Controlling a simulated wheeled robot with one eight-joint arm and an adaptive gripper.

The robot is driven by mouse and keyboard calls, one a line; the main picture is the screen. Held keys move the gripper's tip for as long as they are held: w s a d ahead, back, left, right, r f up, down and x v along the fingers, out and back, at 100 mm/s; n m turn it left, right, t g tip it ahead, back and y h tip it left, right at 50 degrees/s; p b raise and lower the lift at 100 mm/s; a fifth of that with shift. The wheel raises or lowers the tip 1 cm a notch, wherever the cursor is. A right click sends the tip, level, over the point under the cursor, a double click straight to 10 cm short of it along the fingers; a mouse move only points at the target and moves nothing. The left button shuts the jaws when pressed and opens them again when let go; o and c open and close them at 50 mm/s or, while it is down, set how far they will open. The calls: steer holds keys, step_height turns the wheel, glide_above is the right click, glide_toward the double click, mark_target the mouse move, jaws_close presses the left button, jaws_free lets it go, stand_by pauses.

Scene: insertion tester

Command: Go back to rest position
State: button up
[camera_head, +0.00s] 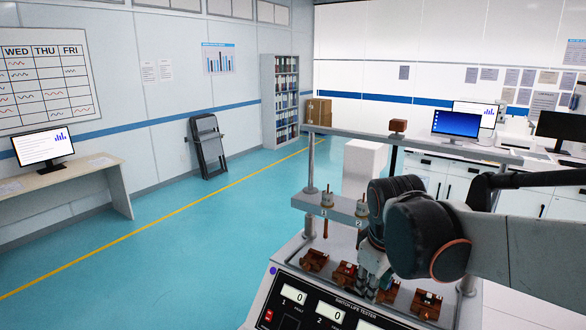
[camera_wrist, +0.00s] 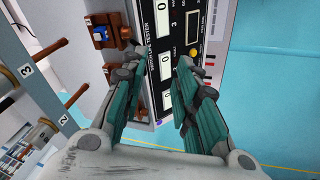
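The switch life tester (camera_head: 318,296) stands at the lower right in the head view. Its front panel carries displays reading 0, and several brown switch fixtures (camera_head: 314,260) sit on its deck. My gripper (camera_head: 372,283) is over the deck, in front of the fixtures, and my arm hides part of the tester. In the wrist view my gripper (camera_wrist: 158,62) has its two teal-padded fingers apart, with nothing between them. The tester's panel (camera_wrist: 190,20) shows beyond the fingertips. A fixture with a blue-and-white part (camera_wrist: 99,34) lies left of the left finger. Whether the fingers touch the tester I cannot tell.
The tester's numbered crossbar (camera_head: 340,207) with hanging plungers (camera_head: 325,198) and its upper frame bar (camera_head: 440,148) stand close to my arm. A desk with a monitor (camera_head: 42,146) is at the left. The blue floor (camera_head: 175,235) between is clear.

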steer(key=s+d+f+m+t+b, duration=0.2)
steer(key=s+f+m+b, duration=0.5)
steer(key=s+f+b, duration=0.5)
steer(key=s+f+t, duration=0.1)
steer(key=s+f, duration=0.1)
steer(key=shift+s+d+m+t+y, duration=0.3)
steer(key=shift+s+d+m+t, duration=0.05)
steer(key=shift+m+t, duration=0.05)
stand_by(1.7)
steer(key=shift+o, duration=0.6)
steer(key=shift+d, duration=0.15)
